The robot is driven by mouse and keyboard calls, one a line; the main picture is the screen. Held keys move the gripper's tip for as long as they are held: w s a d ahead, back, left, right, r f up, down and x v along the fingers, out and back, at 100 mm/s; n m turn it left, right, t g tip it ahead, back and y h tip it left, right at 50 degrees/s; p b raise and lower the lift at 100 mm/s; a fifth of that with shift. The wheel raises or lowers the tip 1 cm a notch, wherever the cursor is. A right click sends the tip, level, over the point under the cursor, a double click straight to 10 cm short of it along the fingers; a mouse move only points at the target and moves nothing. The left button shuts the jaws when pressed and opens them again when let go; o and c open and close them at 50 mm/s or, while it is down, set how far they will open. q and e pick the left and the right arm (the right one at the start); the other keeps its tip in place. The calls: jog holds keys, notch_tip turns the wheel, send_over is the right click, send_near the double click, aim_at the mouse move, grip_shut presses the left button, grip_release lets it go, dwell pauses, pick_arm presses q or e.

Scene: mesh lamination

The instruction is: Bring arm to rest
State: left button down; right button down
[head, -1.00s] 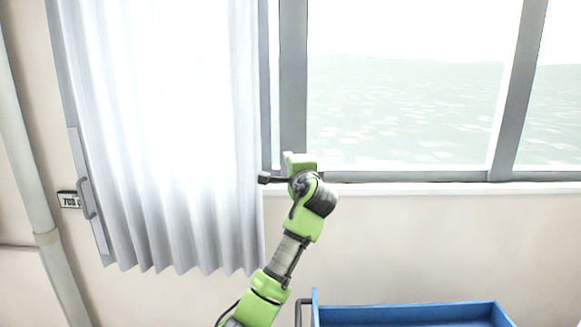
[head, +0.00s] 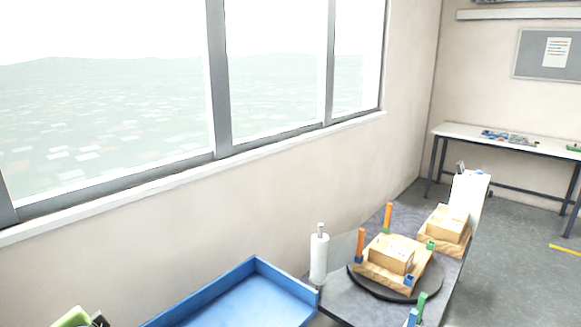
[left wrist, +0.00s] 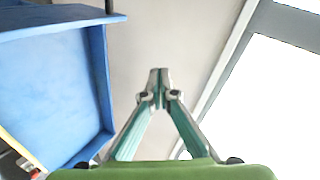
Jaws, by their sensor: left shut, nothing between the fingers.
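My left arm shows only as a small green and black part (head: 78,318) at the bottom left of the head view. My left gripper (left wrist: 159,72) is in the middle of the left wrist view, its fingertips together, with nothing between them. It is raised in front of the wall, beside the blue tray (left wrist: 112,75) and near the window. My right gripper is not in either view.
The blue tray (head: 308,288) stands below the window. A grey table (head: 345,300) carries a black round plate (head: 425,285), wooden blocks (head: 392,256) and a white roll (head: 319,258). A side table (head: 460,130) is at the back right. Floor (head: 510,260) at right is clear.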

pick_arm(q)
jog(key=s+d+f+n+g+h, duration=0.15)
jog(key=s+d+f+h, duration=0.25)
jog(key=s+d+f, duration=0.8)
jog(key=s+d+f+n+g+h, duration=0.1)
jog(key=s+d+f+g+h, duration=0.15)
jog(key=s+d, duration=0.5)
jog(key=s+d+f+n+g+h, duration=0.1)
jog(key=s+d+f+g+h, duration=0.2)
jog(key=s+d, duration=0.45)
notch_tip(320, 180, down, 28)
jog(key=s+f+b, duration=0.1)
jog(key=s, duration=0.2)
jog(key=s+a+f, duration=0.2)
jog(key=s+f, duration=0.6)
jog(key=s+a+f+g+b, duration=0.1)
jog(key=s+a+f, duration=0.1)
jog(key=s+f, duration=0.6)
jog(key=shift+s+y, duration=0.3)
jog(key=shift+y, duration=0.05)
